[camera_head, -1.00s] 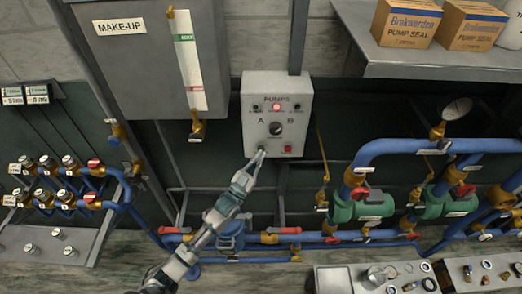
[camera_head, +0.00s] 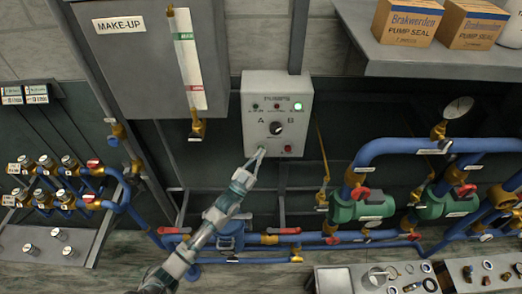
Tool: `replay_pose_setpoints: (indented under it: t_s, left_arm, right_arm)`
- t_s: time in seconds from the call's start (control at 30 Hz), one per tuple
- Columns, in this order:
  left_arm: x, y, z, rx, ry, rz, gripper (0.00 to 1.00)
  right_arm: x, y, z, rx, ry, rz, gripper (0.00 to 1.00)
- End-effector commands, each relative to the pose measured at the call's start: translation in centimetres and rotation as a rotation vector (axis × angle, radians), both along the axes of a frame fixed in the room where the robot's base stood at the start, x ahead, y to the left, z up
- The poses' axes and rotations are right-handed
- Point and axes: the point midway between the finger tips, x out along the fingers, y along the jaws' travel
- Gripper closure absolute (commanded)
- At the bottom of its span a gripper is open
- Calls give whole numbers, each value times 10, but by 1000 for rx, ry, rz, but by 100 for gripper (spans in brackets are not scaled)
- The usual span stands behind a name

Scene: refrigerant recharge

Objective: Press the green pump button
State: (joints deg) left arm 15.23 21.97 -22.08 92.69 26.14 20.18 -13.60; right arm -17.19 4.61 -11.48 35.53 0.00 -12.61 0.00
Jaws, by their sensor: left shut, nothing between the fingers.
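The pump control box (camera_head: 277,108) is a pale grey panel on the wall in the middle of the head view, labelled PUMPS. A black selector knob (camera_head: 276,128) sits between the letters A and B. A red button (camera_head: 288,149) is at the lower right of the panel. A green lamp (camera_head: 297,106) glows at the upper right. The green pump button is hidden behind my left gripper (camera_head: 260,152), which is shut and empty at the panel's lower left. Its tips appear to touch the panel there. My right gripper is out of view.
A grey MAKE-UP tank (camera_head: 150,60) with a sight gauge hangs at the upper left. Blue pipes (camera_head: 430,146) with green pumps (camera_head: 362,207) fill the right. A shelf (camera_head: 430,62) with Brakwerden boxes (camera_head: 410,22) juts out at the upper right.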

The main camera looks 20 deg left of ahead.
Motion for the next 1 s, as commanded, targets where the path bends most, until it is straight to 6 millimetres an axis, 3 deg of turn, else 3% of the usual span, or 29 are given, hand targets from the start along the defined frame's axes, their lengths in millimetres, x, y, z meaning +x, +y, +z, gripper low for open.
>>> replay_pose_setpoints:
  t_s: [0.37, 0.73, 1.0]
  left_arm:
    - [0, 0, 0, 0, 1, 0, 100]
    - [-16, -4, 1, 0, 2, 0, 100]
    - [-17, -5, -1, 0, 1, 0, 100]
  right_arm:
    - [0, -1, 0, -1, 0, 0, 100]
    - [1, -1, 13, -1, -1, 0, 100]
    - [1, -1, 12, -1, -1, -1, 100]
